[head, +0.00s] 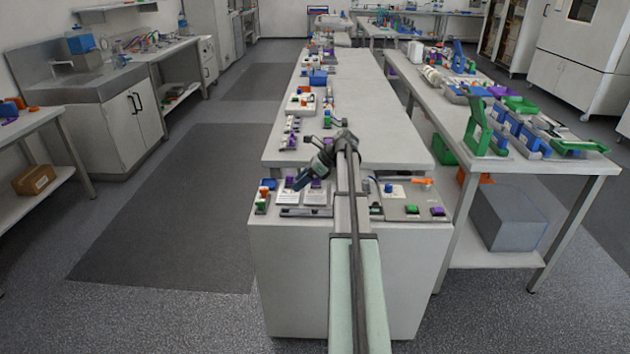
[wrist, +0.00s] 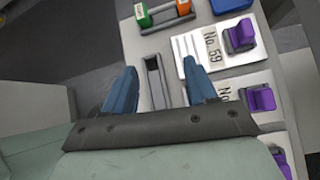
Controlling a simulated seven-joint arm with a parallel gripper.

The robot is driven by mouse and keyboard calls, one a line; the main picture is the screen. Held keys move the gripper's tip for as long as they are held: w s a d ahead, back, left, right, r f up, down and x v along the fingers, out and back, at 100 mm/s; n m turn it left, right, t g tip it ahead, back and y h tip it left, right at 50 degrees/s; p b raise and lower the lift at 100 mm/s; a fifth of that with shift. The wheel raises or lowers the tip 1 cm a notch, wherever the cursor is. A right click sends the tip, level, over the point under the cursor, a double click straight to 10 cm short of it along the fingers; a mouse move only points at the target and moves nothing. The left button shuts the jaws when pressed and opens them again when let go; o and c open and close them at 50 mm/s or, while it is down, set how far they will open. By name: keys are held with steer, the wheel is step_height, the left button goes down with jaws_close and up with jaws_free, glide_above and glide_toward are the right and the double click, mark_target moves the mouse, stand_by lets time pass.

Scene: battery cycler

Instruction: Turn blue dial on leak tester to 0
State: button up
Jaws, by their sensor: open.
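My gripper (wrist: 162,86) is open, with its two blue fingers apart and nothing between them. In the head view my gripper (head: 303,179) is over the left part of the near bench end. A small blue knob (head: 388,188) stands on a grey panel (head: 395,208) to the right of my arm. I cannot tell whether it is the leak tester's dial, and its setting is too small to read. Another blue piece (head: 268,184) is at the bench's left edge. In the wrist view, a dark slotted block (wrist: 154,80) lies beyond and between the fingers.
Green (wrist: 143,14) and orange (wrist: 183,8) pieces are at the top. A side bench (head: 590,168) with blue bins is on the right. Open floor (head: 175,210) lies left.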

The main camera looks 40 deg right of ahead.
step_height(320, 180, up, 6)
steer(key=n+g+h, duration=0.6)
steer(key=g+h, duration=0.2)
steer(key=h, duration=0.3)
glide_above(389, 185)
steer(key=w+a, duration=0.2)
steer(key=a, duration=0.3)
steer(key=x, duration=1.3)
steer(key=shift+w+f, duration=0.2)
steer(key=shift+f, duration=0.2)
steer(key=c, duration=1.1)
